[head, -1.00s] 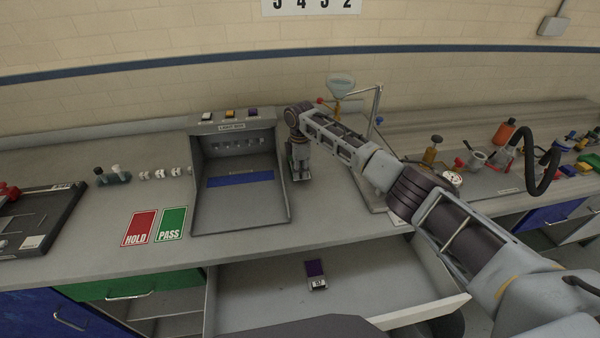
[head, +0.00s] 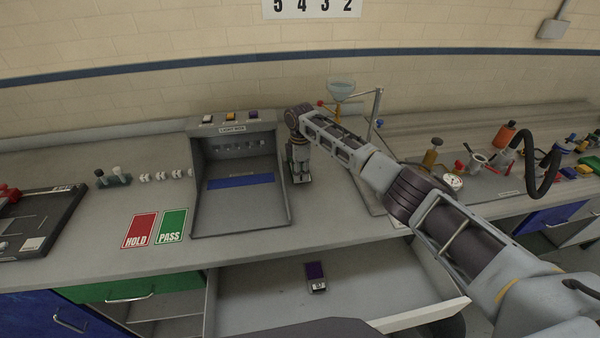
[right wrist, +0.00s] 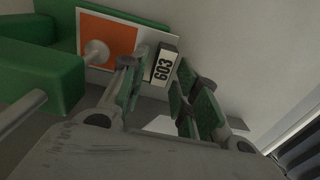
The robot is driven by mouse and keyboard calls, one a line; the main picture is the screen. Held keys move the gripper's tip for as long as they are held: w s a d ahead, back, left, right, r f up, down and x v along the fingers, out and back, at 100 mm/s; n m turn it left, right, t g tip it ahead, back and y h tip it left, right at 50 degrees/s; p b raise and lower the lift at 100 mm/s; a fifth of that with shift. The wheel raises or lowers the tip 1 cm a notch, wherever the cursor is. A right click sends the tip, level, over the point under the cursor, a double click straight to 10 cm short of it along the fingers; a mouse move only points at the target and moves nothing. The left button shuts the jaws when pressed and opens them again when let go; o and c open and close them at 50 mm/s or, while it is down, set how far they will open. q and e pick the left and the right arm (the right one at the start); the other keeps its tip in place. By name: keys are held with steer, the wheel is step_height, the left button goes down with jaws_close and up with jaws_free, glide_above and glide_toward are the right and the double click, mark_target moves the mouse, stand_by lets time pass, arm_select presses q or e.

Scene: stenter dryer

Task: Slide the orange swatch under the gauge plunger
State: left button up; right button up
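In the right wrist view, the orange swatch (right wrist: 112,40) is a flat orange square on a white card with a black-and-white tag reading 603. The gauge (right wrist: 40,90) is a green body at the left. Its grey round plunger (right wrist: 97,52) overlaps the orange square; whether it touches it is unclear. My right gripper (right wrist: 160,82) has its two green-padded fingers apart, with the 603 tag just beyond and between their tips. In the head view, my right gripper (head: 299,178) points down at the bench beside the light box; swatch and gauge are not visible there. My left gripper is not in view.
The light box (head: 240,208) stands left of my right gripper. Red HOLD (head: 139,231) and green PASS (head: 171,227) cards lie left of it. Bottles and tools crowd the right bench.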

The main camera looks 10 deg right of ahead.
steer(key=shift+o, duration=0.4)
step_height(320, 180, up, 12)
stand_by(0.7)
stand_by(0.5)
